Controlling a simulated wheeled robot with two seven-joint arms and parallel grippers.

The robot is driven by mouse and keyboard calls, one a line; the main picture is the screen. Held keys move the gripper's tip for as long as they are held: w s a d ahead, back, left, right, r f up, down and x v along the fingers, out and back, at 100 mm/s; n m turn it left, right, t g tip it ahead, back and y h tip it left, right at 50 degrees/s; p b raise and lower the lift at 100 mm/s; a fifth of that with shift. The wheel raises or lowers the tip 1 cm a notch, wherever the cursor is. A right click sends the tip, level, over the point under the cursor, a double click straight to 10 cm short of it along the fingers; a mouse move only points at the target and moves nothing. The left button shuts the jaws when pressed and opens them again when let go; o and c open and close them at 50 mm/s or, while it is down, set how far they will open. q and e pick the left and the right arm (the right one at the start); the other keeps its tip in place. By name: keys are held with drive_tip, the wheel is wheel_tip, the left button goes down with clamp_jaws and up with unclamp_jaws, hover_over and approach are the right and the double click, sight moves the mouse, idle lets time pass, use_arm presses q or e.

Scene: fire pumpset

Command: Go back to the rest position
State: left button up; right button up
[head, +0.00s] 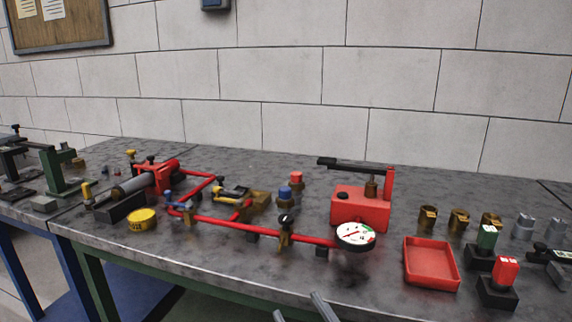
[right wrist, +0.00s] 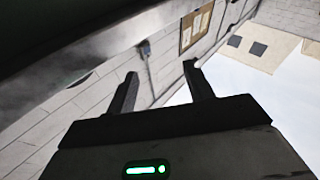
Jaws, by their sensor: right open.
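My right gripper (head: 301,306) shows only as two grey fingertips at the bottom edge of the head view, in front of the table and below its top. In the right wrist view the right gripper (right wrist: 161,70) has its two dark fingers spread apart with nothing between them. The wrist camera looks past the fingers at the wall, seen tilted. My left gripper is not in view. The red pump pipework (head: 265,231) with its white-faced gauge (head: 356,235) lies on the grey table (head: 190,262), apart from the gripper.
A red block with a lever (head: 361,208) stands behind the gauge. A red tray (head: 431,264) and several brass and grey fittings are at the right. A yellow round tin (head: 142,219) sits at the left. The table's front edge runs close to my right gripper.

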use_arm(q)
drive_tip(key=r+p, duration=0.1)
drive_tip(key=p, duration=0.3)
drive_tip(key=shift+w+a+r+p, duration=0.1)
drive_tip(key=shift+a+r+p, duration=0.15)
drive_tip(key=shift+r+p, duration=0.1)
use_arm(e)
drive_tip(key=s+d+f+m+g+h, duration=0.5)
drive_tip(key=s+d+f, duration=0.6)
drive_tip(key=s+f, duration=0.3)
drive_tip(key=g+h, duration=0.1)
drive_tip(key=g, duration=0.1)
drive_tip(key=shift+f+g, duration=0.25)
drive_tip(key=shift+g, duration=0.15)
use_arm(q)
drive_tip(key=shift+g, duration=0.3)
